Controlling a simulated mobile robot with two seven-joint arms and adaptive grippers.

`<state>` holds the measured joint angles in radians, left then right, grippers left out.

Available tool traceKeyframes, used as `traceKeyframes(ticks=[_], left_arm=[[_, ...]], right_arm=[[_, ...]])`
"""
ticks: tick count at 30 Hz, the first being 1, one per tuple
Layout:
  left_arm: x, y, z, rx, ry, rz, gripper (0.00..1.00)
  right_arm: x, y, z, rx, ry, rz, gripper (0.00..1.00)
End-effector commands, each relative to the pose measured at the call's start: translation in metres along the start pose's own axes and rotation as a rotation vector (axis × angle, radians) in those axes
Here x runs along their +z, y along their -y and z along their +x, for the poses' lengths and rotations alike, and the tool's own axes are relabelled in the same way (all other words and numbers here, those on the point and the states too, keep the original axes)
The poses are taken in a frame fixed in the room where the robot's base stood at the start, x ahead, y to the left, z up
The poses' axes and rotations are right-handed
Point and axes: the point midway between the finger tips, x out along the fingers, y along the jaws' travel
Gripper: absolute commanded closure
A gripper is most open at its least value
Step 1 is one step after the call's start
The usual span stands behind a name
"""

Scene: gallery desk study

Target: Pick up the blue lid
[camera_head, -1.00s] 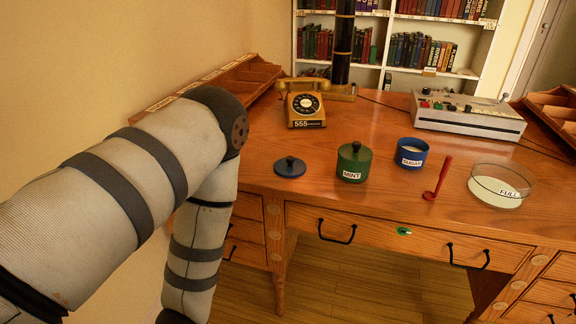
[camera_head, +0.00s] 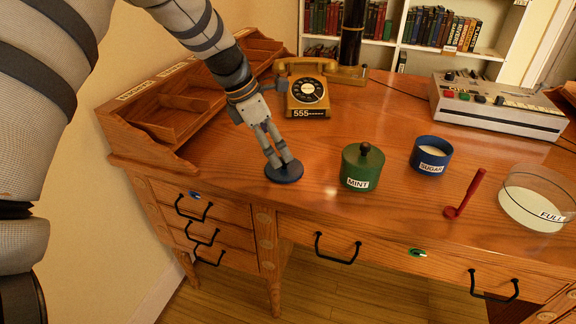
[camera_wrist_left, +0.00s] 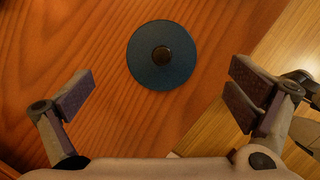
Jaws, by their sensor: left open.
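The blue lid (camera_head: 285,175) lies flat on the desk, left of the green MINT jar. In the left wrist view the lid (camera_wrist_left: 145,70) is a blue disc with a dark round knob (camera_wrist_left: 162,54), ahead of and between the spread fingers. My left gripper (camera_head: 277,160) points down at the lid in the head view and covers its knob there. The left wrist view shows the left gripper (camera_wrist_left: 160,97) open, with nothing between its fingers. My right gripper is not in view.
The green MINT jar (camera_head: 361,170) stands close right of the lid. Farther right are the blue SUGAR pot (camera_head: 431,158), a red ladle (camera_head: 466,194) and a glass dish (camera_head: 535,200). A yellow telephone (camera_head: 307,94) stands behind. The desk's front edge is near the lid.

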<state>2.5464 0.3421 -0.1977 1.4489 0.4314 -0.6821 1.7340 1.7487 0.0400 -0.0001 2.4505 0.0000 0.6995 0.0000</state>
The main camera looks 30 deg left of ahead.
Motion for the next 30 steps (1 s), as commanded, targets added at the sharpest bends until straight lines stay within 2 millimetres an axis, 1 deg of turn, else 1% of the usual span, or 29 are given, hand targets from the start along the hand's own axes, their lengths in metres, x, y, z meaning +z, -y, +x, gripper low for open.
traceKeyframes(ticks=[9, 12, 17, 20, 21, 23, 24, 27, 30], left_arm=[[0.000, 0.003, 0.053, -0.002, -0.002, 0.002, 0.00], [0.001, 0.003, 0.058, 0.001, 0.000, 0.002, 0.00], [0.002, 0.003, 0.057, 0.003, 0.002, 0.003, 0.00], [0.002, 0.003, 0.057, 0.003, 0.002, 0.003, 0.21], [0.002, 0.003, 0.057, 0.002, 0.002, 0.003, 0.30], [0.002, 0.003, 0.057, 0.002, 0.002, 0.004, 0.44], [0.002, 0.003, 0.057, 0.002, 0.002, 0.003, 0.53], [0.002, 0.003, 0.057, 0.002, 0.000, 0.003, 0.74], [0.001, 0.003, 0.058, 0.001, -0.001, 0.003, 0.74]], right_arm=[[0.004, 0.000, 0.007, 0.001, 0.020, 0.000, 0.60], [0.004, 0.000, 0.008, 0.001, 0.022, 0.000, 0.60], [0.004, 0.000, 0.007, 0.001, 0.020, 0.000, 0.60], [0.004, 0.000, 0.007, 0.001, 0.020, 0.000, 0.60], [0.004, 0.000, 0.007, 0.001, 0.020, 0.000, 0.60], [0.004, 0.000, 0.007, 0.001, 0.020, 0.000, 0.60], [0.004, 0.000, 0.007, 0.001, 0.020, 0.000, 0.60], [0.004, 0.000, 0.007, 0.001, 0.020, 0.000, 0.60], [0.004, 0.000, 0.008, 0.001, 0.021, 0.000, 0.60]])
